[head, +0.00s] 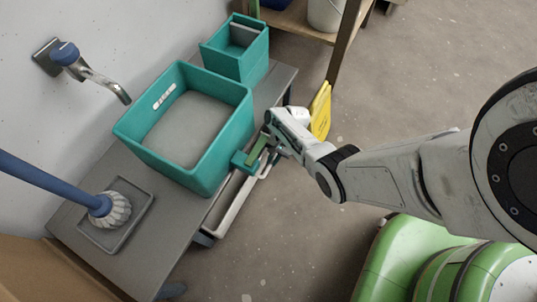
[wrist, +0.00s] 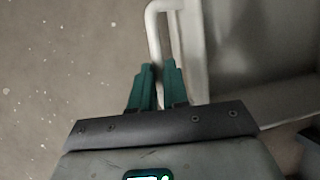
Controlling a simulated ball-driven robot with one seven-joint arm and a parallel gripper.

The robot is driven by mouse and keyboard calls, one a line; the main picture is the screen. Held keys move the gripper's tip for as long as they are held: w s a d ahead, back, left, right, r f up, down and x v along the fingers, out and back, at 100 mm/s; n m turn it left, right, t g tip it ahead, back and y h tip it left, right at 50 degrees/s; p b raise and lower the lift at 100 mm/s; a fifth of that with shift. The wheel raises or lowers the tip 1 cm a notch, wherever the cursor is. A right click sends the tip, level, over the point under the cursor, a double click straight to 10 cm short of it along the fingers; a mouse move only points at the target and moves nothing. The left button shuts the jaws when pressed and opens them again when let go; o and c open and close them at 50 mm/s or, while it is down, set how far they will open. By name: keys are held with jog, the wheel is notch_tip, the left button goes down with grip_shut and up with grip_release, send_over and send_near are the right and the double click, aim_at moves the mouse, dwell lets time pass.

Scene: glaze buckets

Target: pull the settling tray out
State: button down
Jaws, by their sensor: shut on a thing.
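The settling tray is a pale, shallow tray (head: 229,211) low at the right side of the grey bench, its outer rim showing beyond the bench edge. In the wrist view its pale wall (wrist: 194,55) and grey inside fill the upper right. A white bar handle (wrist: 154,28) stands out from that wall. My gripper (wrist: 158,68), with teal fingers, is shut on the handle, one finger on each side of the bar. In the head view my gripper (head: 252,160) is beside the large teal tub, and the grip itself is hard to make out.
The large teal tub (head: 243,120) and a smaller teal bucket (head: 262,66) stand on the bench (head: 175,240). A yellow board (head: 320,110) stands by a shelf post (head: 343,45) behind my arm.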

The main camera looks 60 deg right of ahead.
jog(key=s+p, duration=0.4)
jog(key=s, duration=1)
jog(key=shift+d, duration=0.2)
jog(key=c, duration=1.1)
grip_release()
jog(key=p+v, duration=0.6)
jog(key=v, duration=0.4)
jog(key=shift+d+r, duration=0.2)
jog(key=shift+r, duration=0.15)
